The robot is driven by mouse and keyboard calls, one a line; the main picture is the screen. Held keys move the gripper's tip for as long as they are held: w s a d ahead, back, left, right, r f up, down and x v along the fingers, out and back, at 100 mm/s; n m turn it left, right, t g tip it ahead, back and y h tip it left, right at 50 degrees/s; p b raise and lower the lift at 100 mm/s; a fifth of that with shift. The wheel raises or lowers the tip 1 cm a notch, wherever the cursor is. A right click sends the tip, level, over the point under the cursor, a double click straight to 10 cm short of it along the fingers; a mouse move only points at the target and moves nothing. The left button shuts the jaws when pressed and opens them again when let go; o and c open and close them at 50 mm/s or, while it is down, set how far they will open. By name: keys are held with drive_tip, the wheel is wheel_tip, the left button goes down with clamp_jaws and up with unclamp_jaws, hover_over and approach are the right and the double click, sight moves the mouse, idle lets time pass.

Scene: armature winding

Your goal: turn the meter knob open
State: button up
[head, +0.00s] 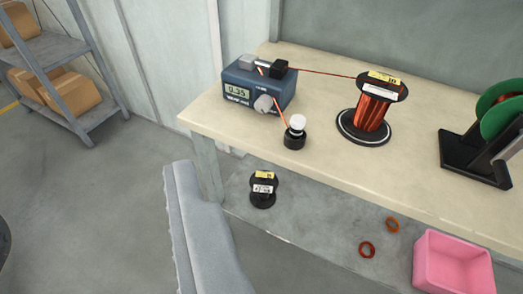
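The meter (243,76) is a dark blue box near the left end of the bench. Its lit display reads what looks like 0.35. The meter knob (263,103) is a round light grey knob on the lower right of the front face. I cannot tell from its look how far it is turned. An orange wire runs over the meter's top, where grey and black blocks sit. My gripper is not visible in this view, and nothing is seen touching the knob.
A black holder with a white top (295,132) stands close right of the knob. A copper-wound spool (371,110) is joined to the meter by wire. A green reel (499,117) stands far right. A lower shelf holds a pink bin (452,262) and a black spool (263,189).

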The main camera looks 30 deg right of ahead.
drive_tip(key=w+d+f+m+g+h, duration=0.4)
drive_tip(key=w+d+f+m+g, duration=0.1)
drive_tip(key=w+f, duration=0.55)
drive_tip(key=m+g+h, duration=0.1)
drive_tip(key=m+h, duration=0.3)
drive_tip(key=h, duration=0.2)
approach(261, 106)
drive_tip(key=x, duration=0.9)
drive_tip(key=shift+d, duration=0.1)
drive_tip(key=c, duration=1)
